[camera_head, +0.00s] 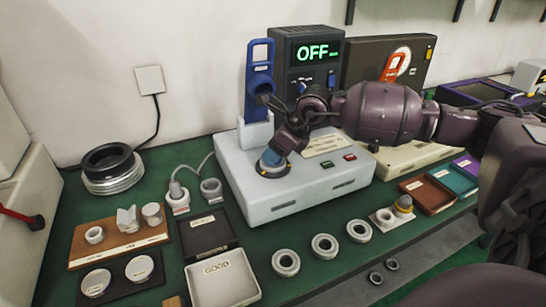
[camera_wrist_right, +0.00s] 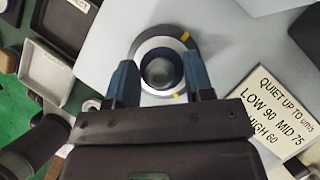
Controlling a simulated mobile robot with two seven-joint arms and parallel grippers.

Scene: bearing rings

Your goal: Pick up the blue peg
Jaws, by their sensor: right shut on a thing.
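My right gripper (camera_head: 274,152) reaches down to the round seat (camera_head: 272,170) on top of the white tester box (camera_head: 335,190). In the right wrist view its two blue fingers (camera_wrist_right: 160,80) close on the sides of a round piece, the blue peg (camera_wrist_right: 160,71), with a grey top and dark blue edge. The peg is at the middle of a white and dark ring with yellow marks (camera_wrist_right: 184,36). In the head view the peg is mostly hidden by the fingers; I cannot tell whether it is raised from the seat.
A display reading OFF (camera_head: 310,55) and a blue upright holder (camera_head: 259,75) stand behind the seat. Three metal rings (camera_head: 324,246) lie in front of the box. A GOOD tray (camera_head: 222,287) is at front left. Coloured trays (camera_head: 430,194) are at right.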

